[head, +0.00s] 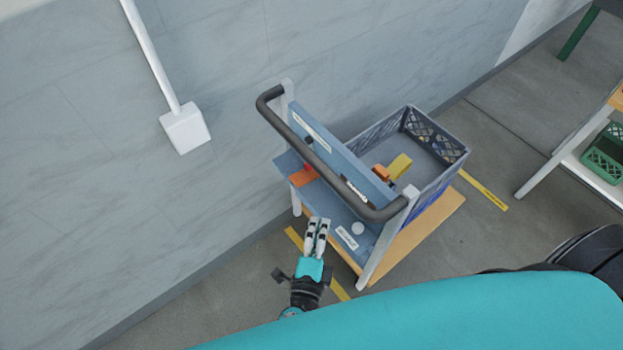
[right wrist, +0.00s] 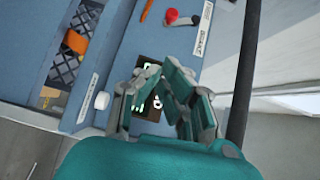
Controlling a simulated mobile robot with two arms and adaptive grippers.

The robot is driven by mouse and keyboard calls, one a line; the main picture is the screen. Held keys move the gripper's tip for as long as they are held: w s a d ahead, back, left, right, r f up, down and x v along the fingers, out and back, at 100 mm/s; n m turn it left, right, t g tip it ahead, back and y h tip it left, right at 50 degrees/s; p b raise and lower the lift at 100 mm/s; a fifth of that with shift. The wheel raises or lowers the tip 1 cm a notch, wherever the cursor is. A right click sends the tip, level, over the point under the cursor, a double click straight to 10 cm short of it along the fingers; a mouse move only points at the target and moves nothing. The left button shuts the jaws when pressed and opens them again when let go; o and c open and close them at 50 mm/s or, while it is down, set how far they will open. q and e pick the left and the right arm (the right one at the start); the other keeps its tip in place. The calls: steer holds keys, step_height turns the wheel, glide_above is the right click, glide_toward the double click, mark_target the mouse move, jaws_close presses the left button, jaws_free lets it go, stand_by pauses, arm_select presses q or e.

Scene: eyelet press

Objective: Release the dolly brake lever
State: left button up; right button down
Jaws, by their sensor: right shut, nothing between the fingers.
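The dolly has a blue-grey panel (head: 340,213) below a black push handle (head: 330,177). The brake lever has a red knob (head: 309,168) at the panel's left end. In the right wrist view the red knob (right wrist: 171,16) shows at the top, its short lever reaching right, near a label that seems to read BRAKE (right wrist: 200,42). My right gripper (head: 318,222) is shut and empty at the panel's near edge, apart from the lever. In the right wrist view its fingers (right wrist: 160,75) are in front of a dark display. My left gripper is not in view.
A grey crate (head: 462,155) with orange and yellow pieces stands on the dolly. A white round knob (right wrist: 101,101) is on the panel. The handle bar (right wrist: 243,90) runs along the gripper's right side. The wall (head: 80,200) is close behind the dolly.

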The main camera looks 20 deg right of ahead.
steer(key=x, duration=1)
steer(key=shift+w+b, duration=0.3)
steer(key=shift+b, duration=0.1)
steer(key=shift+w+a+f+b, duration=0.1)
steer(key=shift+w+a+b, duration=0.2)
steer(key=shift+w, duration=0.25)
steer(key=shift+w+a+f+b, duration=0.15)
steer(key=shift+w+b, duration=0.1)
steer(key=shift+w, duration=0.3)
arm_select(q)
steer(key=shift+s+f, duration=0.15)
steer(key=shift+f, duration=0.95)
arm_select(e)
steer(key=shift+w+a+r, duration=0.15)
steer(key=shift+w+a, duration=0.1)
steer(key=shift+w, duration=0.4)
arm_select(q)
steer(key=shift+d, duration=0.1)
